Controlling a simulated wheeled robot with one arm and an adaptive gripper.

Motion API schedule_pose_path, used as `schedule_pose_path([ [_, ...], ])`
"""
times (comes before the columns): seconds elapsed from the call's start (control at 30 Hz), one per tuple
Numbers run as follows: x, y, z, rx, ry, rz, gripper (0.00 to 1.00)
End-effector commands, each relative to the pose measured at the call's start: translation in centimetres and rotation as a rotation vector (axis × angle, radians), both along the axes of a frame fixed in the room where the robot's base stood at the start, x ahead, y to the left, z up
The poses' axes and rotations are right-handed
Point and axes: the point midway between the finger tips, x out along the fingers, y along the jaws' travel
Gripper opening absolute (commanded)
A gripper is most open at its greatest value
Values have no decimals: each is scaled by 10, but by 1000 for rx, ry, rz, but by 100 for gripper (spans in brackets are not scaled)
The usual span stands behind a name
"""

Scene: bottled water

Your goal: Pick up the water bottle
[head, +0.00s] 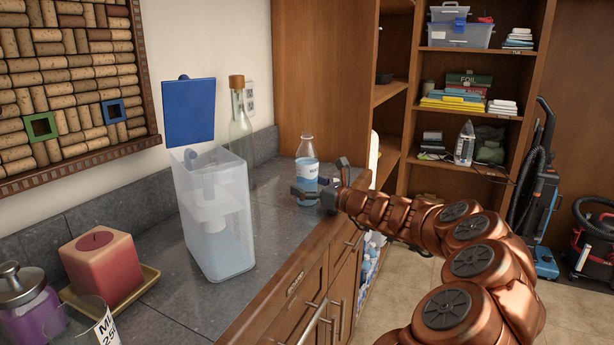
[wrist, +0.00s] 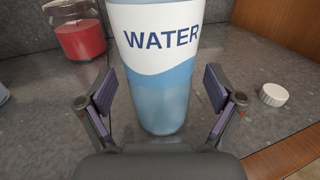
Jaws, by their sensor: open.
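The water bottle (head: 307,165) stands upright on the grey counter near its far end in the head view. It is clear with blue liquid and a white label. In the wrist view the bottle (wrist: 155,70) fills the middle, with "WATER" on its label and its top cut off. My gripper (head: 318,194) is at the bottle's lower part. In the wrist view my gripper (wrist: 160,95) is open, with one finger on each side of the bottle and a gap visible at both sides. I cannot tell how deep the bottle sits between the fingers.
A clear container (head: 215,215) with a blue lid (head: 188,110) and a corked bottle (head: 240,110) stand left of the bottle. A red candle (head: 100,268) sits nearer. A small white cap (wrist: 274,95) lies right of my gripper. The counter's front edge is close.

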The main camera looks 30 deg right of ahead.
Motion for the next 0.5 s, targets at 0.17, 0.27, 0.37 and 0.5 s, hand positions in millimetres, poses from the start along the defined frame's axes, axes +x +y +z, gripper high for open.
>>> schedule_pose_path([
  [0.17, 4, 1, 0, 0, -1, 0, 92],
  [0.27, 4, 1, 0, 0, 0, 0, 92],
  [0.37, 4, 1, 0, 0, 0, 0, 86],
  [0.5, 4, 1, 0, 0, 0, 0, 72],
])
